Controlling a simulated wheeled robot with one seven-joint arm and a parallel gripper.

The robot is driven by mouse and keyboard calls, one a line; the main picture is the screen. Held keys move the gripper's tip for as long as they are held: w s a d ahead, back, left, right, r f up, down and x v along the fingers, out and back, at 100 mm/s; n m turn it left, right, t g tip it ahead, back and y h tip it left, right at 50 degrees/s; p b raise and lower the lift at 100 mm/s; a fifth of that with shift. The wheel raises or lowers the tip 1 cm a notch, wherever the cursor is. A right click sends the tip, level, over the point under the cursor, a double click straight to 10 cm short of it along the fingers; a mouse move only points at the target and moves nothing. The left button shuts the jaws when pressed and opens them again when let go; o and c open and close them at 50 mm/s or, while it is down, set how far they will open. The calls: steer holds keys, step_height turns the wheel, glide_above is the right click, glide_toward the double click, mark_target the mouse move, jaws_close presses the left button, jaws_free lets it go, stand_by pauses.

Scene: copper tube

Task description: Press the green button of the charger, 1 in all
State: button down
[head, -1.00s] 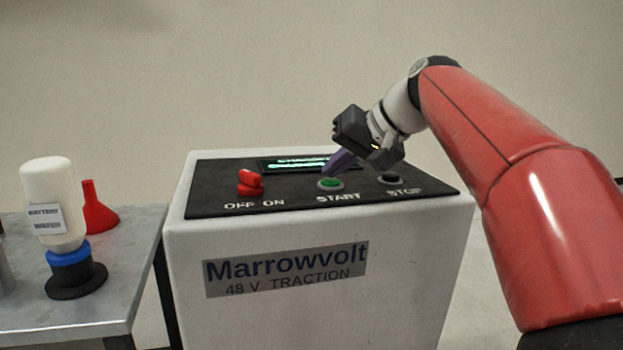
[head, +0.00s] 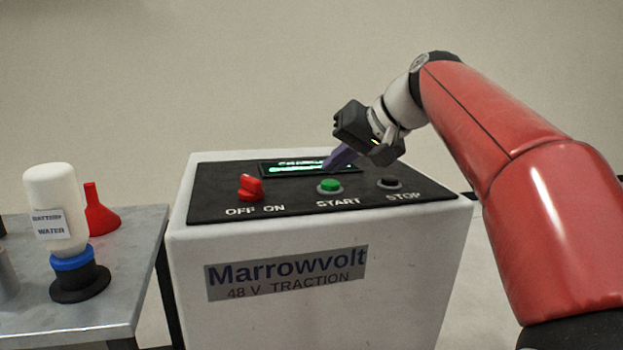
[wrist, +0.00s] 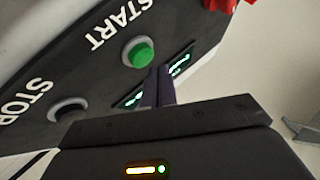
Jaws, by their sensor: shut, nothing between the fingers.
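The white charger (head: 300,315) stands in front of me with a black sloped panel on top. Its green button (head: 330,186) sits in a grey ring above the word START, and it also shows in the wrist view (wrist: 141,53). My gripper (head: 330,168) is shut and empty, its purple fingers pointing down at the panel just behind the green button. In the wrist view the fingertips (wrist: 160,72) end close beside the button, with a small visible gap. The lit display (head: 300,168) is partly hidden behind my fingers.
On the panel are a red OFF/ON switch (head: 250,188) to the left and a black STOP button (head: 389,183) to the right. A metal table (head: 120,290) at left holds a white bottle (head: 50,195) and a red funnel (head: 98,212).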

mark_target(336, 183)
steer(key=shift+r, duration=0.1)
step_height(336, 183, up, 3)
steer(key=p, duration=0.3)
steer(key=shift+r+p, duration=0.35)
steer(key=shift+r, duration=0.55)
